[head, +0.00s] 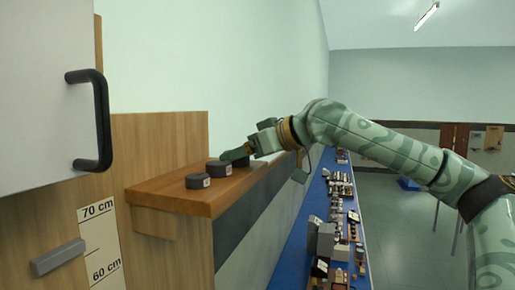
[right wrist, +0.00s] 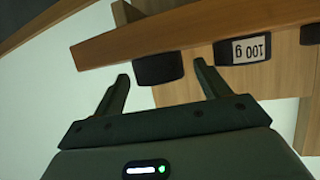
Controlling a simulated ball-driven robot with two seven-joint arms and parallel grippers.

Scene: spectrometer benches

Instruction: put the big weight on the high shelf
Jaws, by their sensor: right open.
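Dark round weights stand in a row on the wooden shelf top (head: 165,190). I cannot tell which is the big one. My right gripper (head: 232,155) is open at the row's far end. My left gripper is not in view.
A white door with a black handle (head: 101,120) hangs at the upper left. A scale (head: 100,235) marked 70 cm and 60 cm is on the wooden front. A blue bench (head: 296,262) with many small items runs below the shelf. Open floor lies at the right.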

